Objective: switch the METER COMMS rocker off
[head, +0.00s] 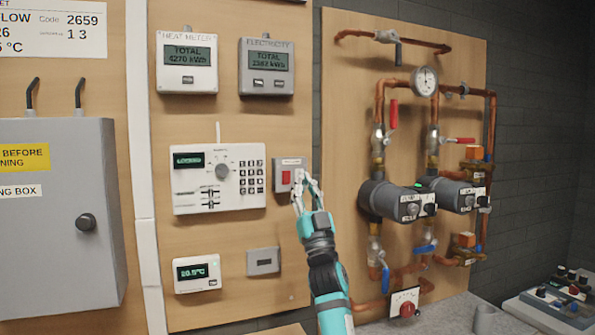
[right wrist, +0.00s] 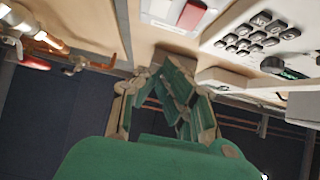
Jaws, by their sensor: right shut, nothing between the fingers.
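A small grey switch box with a red rocker (head: 286,177) is on the wooden wall panel, right of the white controller; its label is too small to read. The red rocker also shows at the top of the right wrist view (right wrist: 190,14). My right gripper (head: 303,184) reaches up from below, its fingertips just right of the rocker in the head view and overlapping the box's right edge. In the right wrist view its fingers (right wrist: 168,62) are shut with nothing between them. Whether they touch the box cannot be told. My left gripper is not in view.
The white controller (head: 218,178) with dial and keypad is close left of the switch. Heat and electricity meters (head: 266,67) are above, a thermostat (head: 197,273) and grey plate (head: 263,261) below. Copper pipes and pumps (head: 395,201) stand right. A grey cabinet (head: 60,220) is far left.

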